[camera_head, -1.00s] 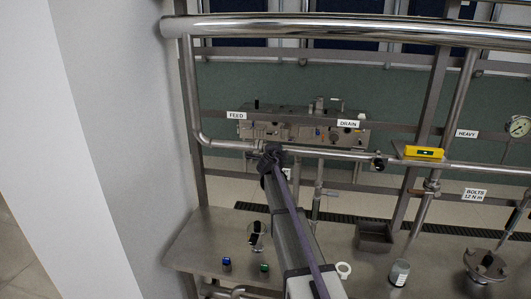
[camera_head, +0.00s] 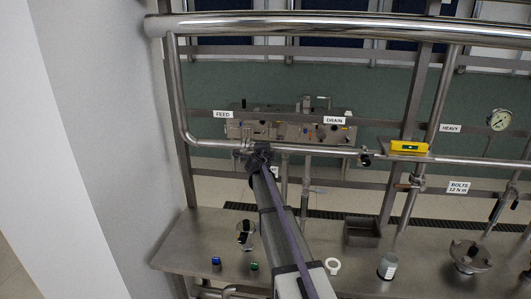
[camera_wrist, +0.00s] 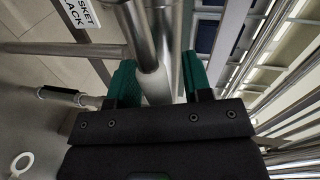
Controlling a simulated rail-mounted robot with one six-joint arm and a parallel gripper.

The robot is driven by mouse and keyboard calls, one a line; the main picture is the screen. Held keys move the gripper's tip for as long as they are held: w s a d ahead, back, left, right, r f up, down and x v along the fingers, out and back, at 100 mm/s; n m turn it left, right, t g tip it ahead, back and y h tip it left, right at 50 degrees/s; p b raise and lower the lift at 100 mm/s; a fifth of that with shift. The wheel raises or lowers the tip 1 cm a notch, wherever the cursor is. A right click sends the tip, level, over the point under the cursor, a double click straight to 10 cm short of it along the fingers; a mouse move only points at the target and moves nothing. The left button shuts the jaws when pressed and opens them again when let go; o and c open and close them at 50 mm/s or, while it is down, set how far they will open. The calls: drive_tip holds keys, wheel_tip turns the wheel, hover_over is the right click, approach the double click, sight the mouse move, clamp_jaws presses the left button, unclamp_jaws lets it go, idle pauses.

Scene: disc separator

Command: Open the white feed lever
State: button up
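The FEED label (camera_head: 222,114) is on the left of the rail, above the pipe run. My gripper (camera_head: 258,152) is at the horizontal pipe, just right of and below that label. The arm end hides what lies right behind it. In the wrist view my gripper (camera_wrist: 157,85) has its two green fingers apart. A pale grey bar (camera_wrist: 153,82) lies between them; I cannot tell whether it is the white feed lever or a pipe, or whether the fingers touch it. No white lever is clearly seen in the head view.
A steel manifold with a DRAIN label (camera_head: 334,120) is behind the pipe. A yellow level (camera_head: 409,147) sits on the right. The bench below holds a white ring (camera_head: 332,266), a grey bin (camera_head: 362,232) and a cup (camera_head: 388,267). A thick rail (camera_head: 330,27) crosses the top.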

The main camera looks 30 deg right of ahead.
drive_tip(key=shift+s, duration=0.1)
drive_tip(key=p+v, duration=0.2)
drive_tip(key=v, duration=0.8)
drive_tip(key=shift+s+a, duration=0.2)
drive_tip(key=shift+s, duration=0.1)
